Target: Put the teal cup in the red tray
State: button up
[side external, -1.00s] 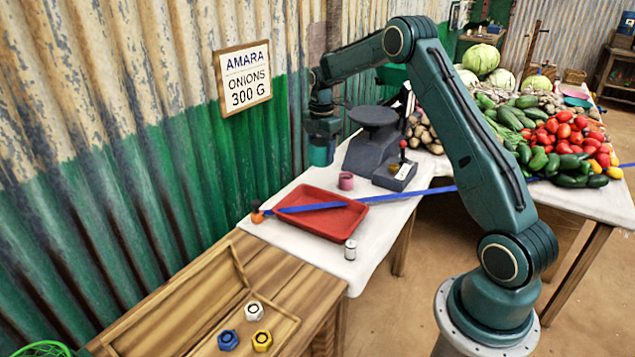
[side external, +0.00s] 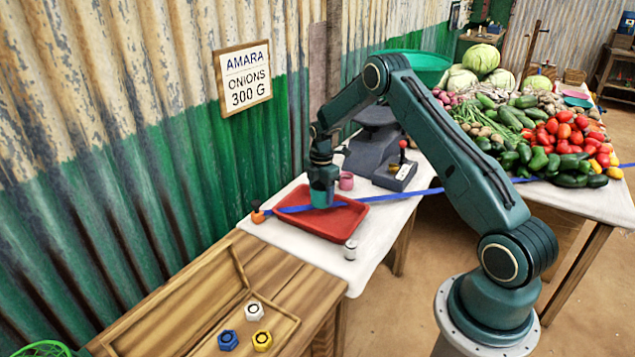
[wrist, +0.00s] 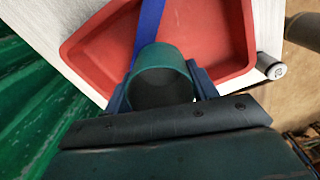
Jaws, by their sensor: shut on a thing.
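My gripper (side external: 322,190) is shut on the teal cup (side external: 321,198). In the wrist view the teal cup (wrist: 162,73) sits upright between the two fingers of my gripper (wrist: 161,88), its mouth facing the camera. The red tray (side external: 345,226) lies on the white cloth, and the cup is over its far part. In the wrist view the red tray (wrist: 215,40) spreads beneath the cup. I cannot tell whether the cup touches the tray floor.
A blue strap (side external: 290,209) crosses the tray. A pink cup (side external: 346,181) and a grey scale (side external: 373,150) stand behind it. A small white cylinder (side external: 350,250) stands by the front right edge. A wooden tray (side external: 195,300) with several coloured nuts lies front left.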

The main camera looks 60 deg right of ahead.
aim_at(321, 186)
jog(key=shift+f, duration=2.75)
jog(key=shift+f, duration=0.15)
jog(key=o, duration=1)
notch_tip(321, 186, up, 12)
jog(key=shift+r, duration=0.1)
jog(key=shift+r, duration=0.1)
